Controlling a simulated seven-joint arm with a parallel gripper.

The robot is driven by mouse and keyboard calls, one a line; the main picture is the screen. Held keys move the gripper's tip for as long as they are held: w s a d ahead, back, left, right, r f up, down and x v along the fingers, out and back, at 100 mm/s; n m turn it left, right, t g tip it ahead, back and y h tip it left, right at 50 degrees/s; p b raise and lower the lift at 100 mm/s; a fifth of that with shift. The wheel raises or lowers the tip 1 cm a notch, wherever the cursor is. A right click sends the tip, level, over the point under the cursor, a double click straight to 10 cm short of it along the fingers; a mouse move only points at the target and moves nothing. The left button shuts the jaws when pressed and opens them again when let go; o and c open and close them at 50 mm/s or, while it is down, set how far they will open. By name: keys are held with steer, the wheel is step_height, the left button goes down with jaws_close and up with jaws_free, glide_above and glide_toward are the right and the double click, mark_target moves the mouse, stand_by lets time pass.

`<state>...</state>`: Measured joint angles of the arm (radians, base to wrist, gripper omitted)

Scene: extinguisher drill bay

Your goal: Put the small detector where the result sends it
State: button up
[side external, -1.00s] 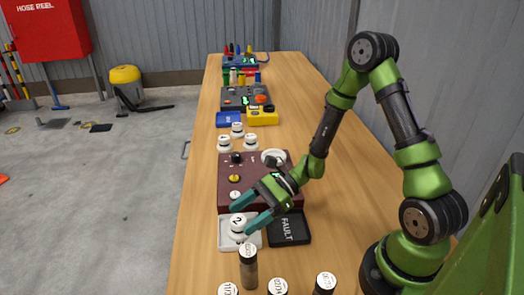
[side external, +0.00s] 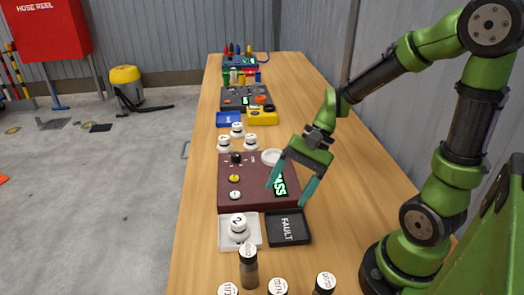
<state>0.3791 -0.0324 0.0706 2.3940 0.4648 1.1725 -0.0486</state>
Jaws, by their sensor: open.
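A small white detector (side external: 238,228) marked 2 sits in the white tray (side external: 224,241) in front of the dark red tester. My gripper (side external: 286,194) is open and empty, its fingers pointing down over the tester's right side, apart from the detector. The tester (side external: 255,190) has a lit green display (side external: 281,184); a finger hides its first letters and the visible end reads "SS". A pale round seat (side external: 272,157) is at the tester's back right. The black tray (side external: 290,239) marked FAULT stands right of the white tray.
Several other white detectors (side external: 237,130) stand behind the tester, near a blue tray (side external: 229,119) and a yellow device (side external: 262,117). Capped cylinders (side external: 248,266) stand at the near edge, close to the trays. The table's right side is mostly clear.

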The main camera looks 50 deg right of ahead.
steer(key=s+r+n+t+h, duration=0.3)
steer(key=r+n+t+h, duration=0.2)
steer(key=r+n, duration=0.3)
step_height(320, 180, up, 3)
steer(key=shift+s+d+n, duration=0.25)
steer(key=shift+n, duration=0.05)
stand_by(0.6)
